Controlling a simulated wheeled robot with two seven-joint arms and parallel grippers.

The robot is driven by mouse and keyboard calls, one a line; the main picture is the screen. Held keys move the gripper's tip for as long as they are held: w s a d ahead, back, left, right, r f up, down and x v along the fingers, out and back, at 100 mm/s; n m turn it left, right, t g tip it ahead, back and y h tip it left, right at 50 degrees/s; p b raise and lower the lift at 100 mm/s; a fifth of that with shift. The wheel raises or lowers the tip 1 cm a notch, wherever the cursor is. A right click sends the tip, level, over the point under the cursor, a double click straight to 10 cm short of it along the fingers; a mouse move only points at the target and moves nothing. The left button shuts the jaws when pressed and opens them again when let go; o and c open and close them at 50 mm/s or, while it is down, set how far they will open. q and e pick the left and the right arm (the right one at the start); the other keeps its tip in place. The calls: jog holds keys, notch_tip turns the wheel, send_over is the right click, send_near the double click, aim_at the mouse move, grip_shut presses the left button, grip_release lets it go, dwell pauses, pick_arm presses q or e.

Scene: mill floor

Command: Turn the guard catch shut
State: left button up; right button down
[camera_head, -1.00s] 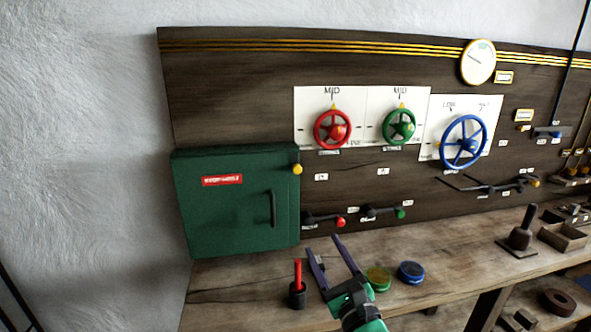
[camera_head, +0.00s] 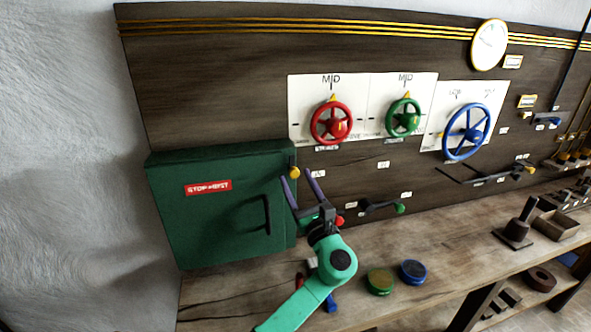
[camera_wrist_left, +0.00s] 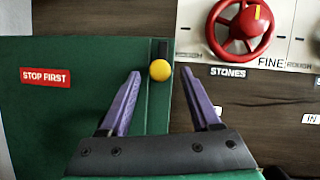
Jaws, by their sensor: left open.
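The green guard door (camera_head: 215,215) is closed on the board at the left, with a red "STOP FIRST" label and a dark vertical handle. The guard catch is a dark bar with a yellow knob (camera_head: 295,173) at the door's upper right edge. In the left wrist view the catch bar stands upright with its yellow knob (camera_wrist_left: 160,70) at the lower end. My left gripper (camera_head: 302,180) is open and empty, its purple fingers reaching up around the knob's position. In the wrist view the knob shows beyond and between the fingertips (camera_wrist_left: 160,80), apparently untouched. My right gripper is out of view.
A red handwheel (camera_head: 331,124), a green one (camera_head: 404,118) and a blue one (camera_head: 466,132) sit right of the catch. Levers with red and green knobs (camera_head: 399,208) are below. Green (camera_head: 380,281) and blue (camera_head: 413,271) round pieces lie on the bench.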

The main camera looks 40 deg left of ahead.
pick_arm(q)
jog(key=shift+w+a+r, duration=0.2)
jog(key=shift+a+r, duration=0.15)
jog(key=shift+r, duration=0.05)
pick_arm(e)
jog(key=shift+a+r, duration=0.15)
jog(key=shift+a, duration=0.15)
pick_arm(q)
jog(key=shift+f, duration=0.1)
grip_shut()
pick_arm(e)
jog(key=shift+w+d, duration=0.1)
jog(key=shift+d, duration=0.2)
